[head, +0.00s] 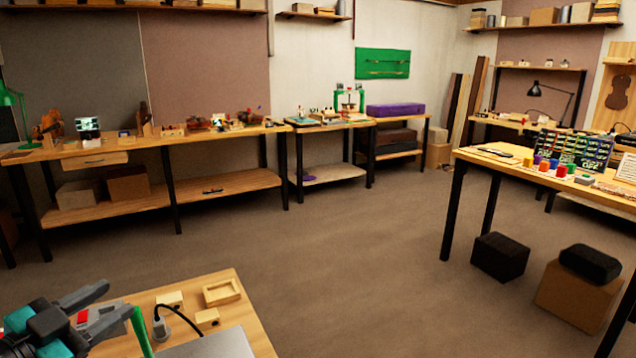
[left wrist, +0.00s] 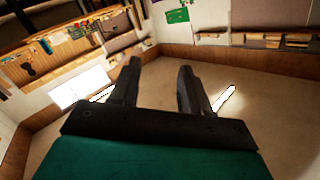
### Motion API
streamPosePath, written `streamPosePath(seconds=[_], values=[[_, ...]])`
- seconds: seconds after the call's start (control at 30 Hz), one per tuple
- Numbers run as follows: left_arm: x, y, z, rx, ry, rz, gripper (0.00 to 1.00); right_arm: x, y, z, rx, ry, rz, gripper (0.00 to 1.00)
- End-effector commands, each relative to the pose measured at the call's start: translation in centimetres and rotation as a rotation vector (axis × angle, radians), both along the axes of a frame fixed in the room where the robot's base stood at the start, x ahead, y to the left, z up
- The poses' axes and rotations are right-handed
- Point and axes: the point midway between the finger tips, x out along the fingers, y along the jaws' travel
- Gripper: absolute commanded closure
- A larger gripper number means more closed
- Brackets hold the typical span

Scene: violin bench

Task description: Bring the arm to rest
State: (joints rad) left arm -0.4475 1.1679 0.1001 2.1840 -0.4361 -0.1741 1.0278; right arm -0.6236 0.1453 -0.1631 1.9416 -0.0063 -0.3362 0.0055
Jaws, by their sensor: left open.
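My left gripper (head: 97,300) is at the lower left of the head view, beside and over the left part of a small wooden table. Its two dark fingers are apart with nothing between them. In the left wrist view the open fingers (left wrist: 157,85) point out into the room, with bare floor and distant shelves beyond them. My right gripper is in neither view.
The near table (head: 250,318) holds small wooden blocks, a wooden tray (head: 222,292), a plug with a dark cable and a grey flat surface. A long workbench (head: 150,142) lines the back wall. Another table (head: 480,156) stands at right. The middle floor (head: 340,240) is clear.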

Motion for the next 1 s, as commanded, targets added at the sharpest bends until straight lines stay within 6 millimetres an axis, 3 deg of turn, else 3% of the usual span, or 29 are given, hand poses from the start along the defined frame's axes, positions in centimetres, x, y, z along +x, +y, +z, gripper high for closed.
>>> streamPosePath(seconds=[0.1,0.23,0.4,0.5,0.8,0.97,1.0], values=[[-1.5,1.6,-3.8,-0.062,0.068,0.241,0.54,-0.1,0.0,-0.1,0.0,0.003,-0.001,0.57],[-4.4,2.3,-8.8,-0.085,0.23,0.461,0.54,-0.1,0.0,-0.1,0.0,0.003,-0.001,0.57],[-9.8,0.3,-15.0,-0.087,0.54,0.626,0.54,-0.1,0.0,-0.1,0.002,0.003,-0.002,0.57],[-12.7,-1.7,-17.4,-0.081,0.706,0.648,0.54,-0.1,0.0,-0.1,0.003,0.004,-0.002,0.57],[-19.0,-7.6,-20.2,-0.074,1.059,0.576,0.54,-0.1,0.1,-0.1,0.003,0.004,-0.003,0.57],[-21.7,-10.7,-20.5,-0.075,1.205,0.494,0.54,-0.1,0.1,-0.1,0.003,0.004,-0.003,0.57],[-21.5,-10.7,-21.2,-0.073,1.198,0.487,0.54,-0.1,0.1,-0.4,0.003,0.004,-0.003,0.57]])
